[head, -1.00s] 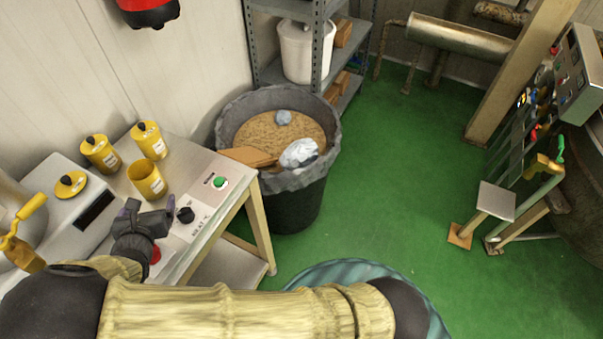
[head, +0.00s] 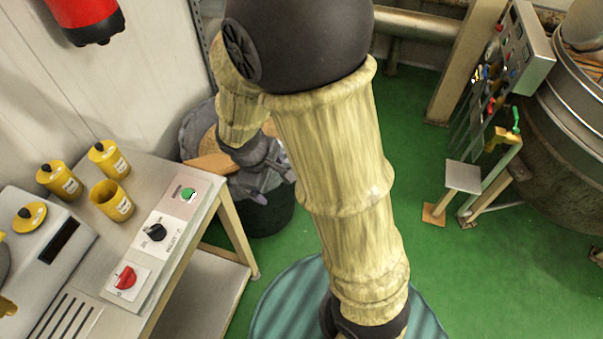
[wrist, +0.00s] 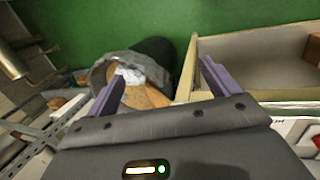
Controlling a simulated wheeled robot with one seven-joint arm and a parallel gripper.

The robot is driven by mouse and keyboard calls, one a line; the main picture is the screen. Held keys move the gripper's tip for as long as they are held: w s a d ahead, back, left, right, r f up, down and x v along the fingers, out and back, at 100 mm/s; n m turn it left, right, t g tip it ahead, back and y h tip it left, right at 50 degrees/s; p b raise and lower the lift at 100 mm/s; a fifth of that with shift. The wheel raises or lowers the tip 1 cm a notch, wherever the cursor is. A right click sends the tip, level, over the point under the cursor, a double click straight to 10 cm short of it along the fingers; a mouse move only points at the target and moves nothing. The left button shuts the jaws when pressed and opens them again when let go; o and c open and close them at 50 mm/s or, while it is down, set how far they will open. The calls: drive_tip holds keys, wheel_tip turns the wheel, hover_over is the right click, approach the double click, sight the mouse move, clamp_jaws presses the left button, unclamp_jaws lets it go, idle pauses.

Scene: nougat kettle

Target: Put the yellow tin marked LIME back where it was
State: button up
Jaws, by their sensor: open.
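Three yellow tins stand on the bench in the head view. The left tin (head: 58,181) and the back tin (head: 109,158) have lids with black knobs. The front tin (head: 112,200) is open on top. Their labels are too small to read, so I cannot tell which is LIME. A yellow lid with a black knob (head: 30,215) lies on the grey machine to their left. My gripper (head: 268,183) is over the waste bin, right of the tins and apart from them. In the wrist view its purple fingers (wrist: 163,86) are spread with nothing between them.
The dark bin (head: 264,214) with crumbs and scraps stands beside the bench (head: 150,180); it also shows in the wrist view (wrist: 152,52). The bench front has a green button, a black knob and a red switch (head: 125,277). Green floor (head: 420,180) is open to the right.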

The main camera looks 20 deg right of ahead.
drive_tip(key=s+d+r+m+y, duration=0.2)
drive_tip(key=s+d+r+m, duration=0.2)
drive_tip(key=m, duration=0.5)
drive_tip(key=shift+s+d+m+t+y, duration=0.35)
drive_tip(key=shift+s+d, duration=0.2)
drive_tip(key=shift+d, duration=0.55)
drive_tip(key=shift+r, duration=0.1)
drive_tip(key=shift+c, duration=0.2)
